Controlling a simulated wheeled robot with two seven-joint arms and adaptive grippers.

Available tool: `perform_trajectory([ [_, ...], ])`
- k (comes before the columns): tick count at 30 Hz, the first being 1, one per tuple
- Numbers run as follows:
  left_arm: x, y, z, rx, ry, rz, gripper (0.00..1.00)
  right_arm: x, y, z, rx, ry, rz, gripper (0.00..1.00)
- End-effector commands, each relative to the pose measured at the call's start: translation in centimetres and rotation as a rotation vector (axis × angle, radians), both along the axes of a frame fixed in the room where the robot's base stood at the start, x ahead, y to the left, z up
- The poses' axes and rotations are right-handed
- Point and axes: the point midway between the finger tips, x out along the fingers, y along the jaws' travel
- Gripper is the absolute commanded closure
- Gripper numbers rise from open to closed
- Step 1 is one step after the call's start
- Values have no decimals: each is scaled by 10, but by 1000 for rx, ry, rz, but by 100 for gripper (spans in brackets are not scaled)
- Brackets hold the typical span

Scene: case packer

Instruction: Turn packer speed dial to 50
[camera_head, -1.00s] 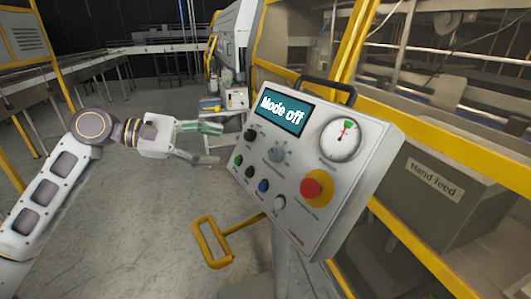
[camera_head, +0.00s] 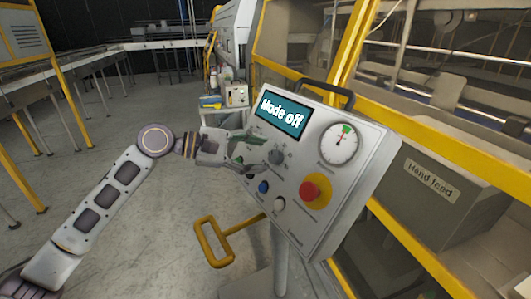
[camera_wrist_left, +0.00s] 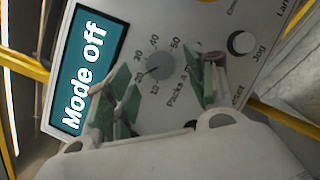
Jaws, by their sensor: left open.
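The packer speed dial is a round grey knob (camera_head: 276,157) on the white sloped control panel (camera_head: 345,205), below the screen. Contact with the dial cannot be told. My right gripper is not in view.
The screen (camera_head: 282,113) reads "Mode off". A red stop button (camera_head: 315,190), a gauge (camera_head: 339,143), a blue button (camera_head: 263,187) and a white button (camera_head: 279,204) are nearby. A yellow handle (camera_head: 212,242) sticks out below. Open floor lies left.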

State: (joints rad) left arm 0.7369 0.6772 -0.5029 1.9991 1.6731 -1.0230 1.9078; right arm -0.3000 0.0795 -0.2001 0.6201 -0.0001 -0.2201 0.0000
Motion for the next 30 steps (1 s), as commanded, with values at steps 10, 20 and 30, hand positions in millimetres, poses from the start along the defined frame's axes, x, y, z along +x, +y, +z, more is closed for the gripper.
perform_trajectory([
  [10, 6, -24, -7, 0, 1, 0, 45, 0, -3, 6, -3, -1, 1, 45],
  [20, 7, -25, -8, 1, 1, 1, 46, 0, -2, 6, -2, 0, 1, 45],
  [30, 6, -25, -8, 1, 1, 1, 90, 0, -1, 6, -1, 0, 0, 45],
])
